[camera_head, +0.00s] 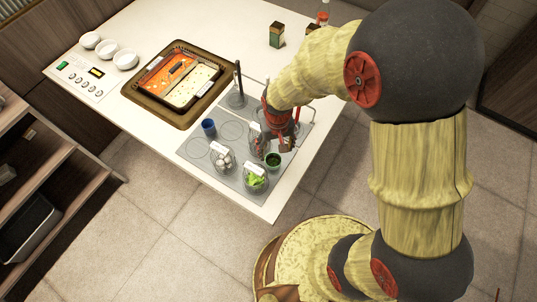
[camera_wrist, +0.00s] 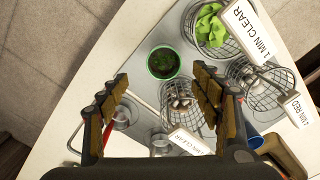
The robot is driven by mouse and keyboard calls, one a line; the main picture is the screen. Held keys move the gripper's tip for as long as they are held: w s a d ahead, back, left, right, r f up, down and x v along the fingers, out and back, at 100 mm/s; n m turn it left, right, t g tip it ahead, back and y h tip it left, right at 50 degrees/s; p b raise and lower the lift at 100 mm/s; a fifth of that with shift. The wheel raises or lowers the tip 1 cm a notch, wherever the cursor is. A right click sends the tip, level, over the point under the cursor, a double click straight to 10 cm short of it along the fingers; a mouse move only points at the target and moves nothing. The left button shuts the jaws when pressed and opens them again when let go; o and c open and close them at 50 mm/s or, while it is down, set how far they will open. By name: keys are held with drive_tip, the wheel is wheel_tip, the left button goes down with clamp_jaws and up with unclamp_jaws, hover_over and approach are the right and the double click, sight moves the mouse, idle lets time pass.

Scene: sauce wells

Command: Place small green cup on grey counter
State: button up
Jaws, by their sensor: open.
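The small green cup (camera_head: 273,160) stands upright on the grey panel (camera_head: 232,131) set in the white counter, near its right front edge. In the wrist view the green cup (camera_wrist: 163,64) has a round bright rim and dark green contents. My gripper (camera_head: 286,146) is just behind and above the cup in the head view. In the wrist view my gripper (camera_wrist: 160,85) is open, with its fingers apart on either side below the cup's picture position.
Close by are wire baskets with lettuce (camera_head: 256,180), white round items (camera_head: 222,162) and another load (camera_head: 257,142), with labels. A blue cup (camera_head: 208,127) stands left. A brown tray (camera_head: 143,101) and white bowls (camera_head: 107,47) lie farther back. The counter's right front corner is bare.

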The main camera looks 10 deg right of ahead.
sight(273, 163)
drive_tip(key=shift+a+f, duration=0.25)
drive_tip(key=shift+f, duration=0.45)
wheel_tip(273, 163, down, 7)
drive_tip(key=b, duration=0.3)
drive_tip(key=shift+a, duration=0.1)
drive_tip(key=shift+c, duration=0.9)
drive_tip(key=c, duration=1.1)
drive_tip(key=shift+c, duration=0.4)
drive_tip(key=shift+r, duration=0.15)
